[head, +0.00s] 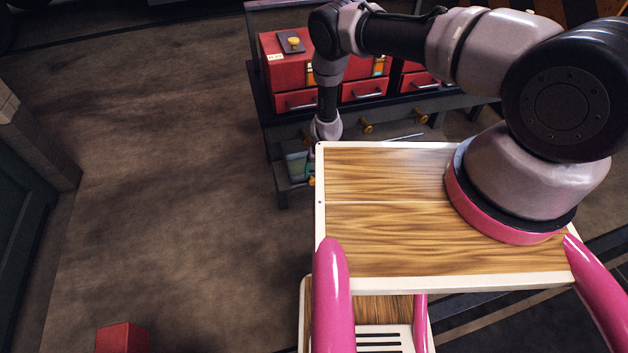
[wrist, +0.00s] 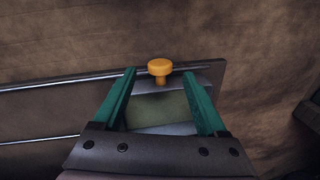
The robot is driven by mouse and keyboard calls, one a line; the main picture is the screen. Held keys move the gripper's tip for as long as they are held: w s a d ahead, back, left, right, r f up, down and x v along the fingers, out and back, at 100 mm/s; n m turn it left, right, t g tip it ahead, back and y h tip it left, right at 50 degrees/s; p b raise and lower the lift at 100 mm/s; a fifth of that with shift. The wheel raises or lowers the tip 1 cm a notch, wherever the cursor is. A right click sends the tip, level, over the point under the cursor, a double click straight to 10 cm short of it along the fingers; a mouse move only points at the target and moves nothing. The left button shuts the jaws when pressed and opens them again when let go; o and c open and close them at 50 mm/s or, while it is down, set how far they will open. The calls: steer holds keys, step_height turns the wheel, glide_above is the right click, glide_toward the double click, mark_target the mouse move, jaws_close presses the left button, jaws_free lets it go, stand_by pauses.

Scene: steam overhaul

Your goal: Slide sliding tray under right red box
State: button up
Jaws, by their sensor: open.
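In the head view a left red box (head: 285,75), a middle red box (head: 363,85) and a partly hidden right red box (head: 418,78) stand on a dark bench. Below them, gold knobs show under the middle box (head: 367,126) and the right box (head: 420,116). My gripper (head: 309,172) is low at the bench's left front, mostly hidden by my own body. In the wrist view its green fingers (wrist: 161,72) are open, with an orange knob (wrist: 160,67) between and just beyond the tips. The knob is on a dark tray edge (wrist: 208,74); I cannot tell which tray.
A metal rail (wrist: 60,82) runs left from the tray edge in the wrist view. The brown floor (head: 180,150) left of the bench is clear. A small red object (head: 122,338) is at the bottom left, and a dark green cabinet (head: 22,210) stands at the left edge.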

mark_target(314, 180)
steer(key=shift+a+f, duration=0.2)
steer(key=shift+f, duration=0.9)
steer(key=shift+a+f, duration=0.15)
steer(key=shift+f, duration=0.95)
jaws_close()
